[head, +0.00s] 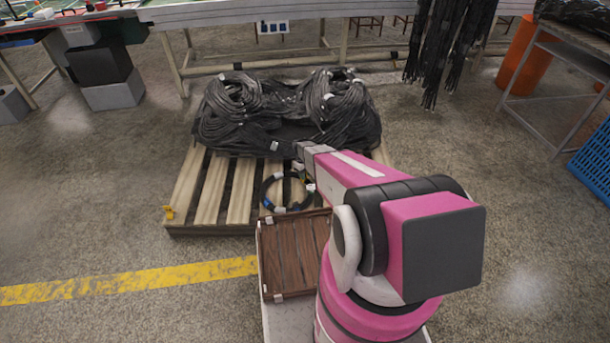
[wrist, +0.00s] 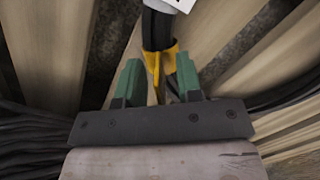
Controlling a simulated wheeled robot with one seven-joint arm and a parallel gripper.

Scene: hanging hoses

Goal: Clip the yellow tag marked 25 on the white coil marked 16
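A yellow tag (wrist: 160,62) sits between the green fingertips of my gripper (wrist: 160,78) in the wrist view, which look closed on its sides. Its far end lies against a black hose (wrist: 157,28), with a white label (wrist: 179,4) just beyond. I cannot tell whether the tag grips the hose. In the head view my gripper (head: 301,171) reaches down at the right side of a loose dark coil (head: 266,190) with white labels, lying on the pallet (head: 206,190). No number is readable, and no plainly white coil shows. Another yellow piece (head: 168,212) is at the pallet's front left corner.
A heap of black hose coils (head: 245,105) covers the pallet's back. A brown slatted tray (head: 290,262) stands just in front of the pallet. Black hoses (head: 440,45) hang at the back right, near an orange bin (head: 525,55).

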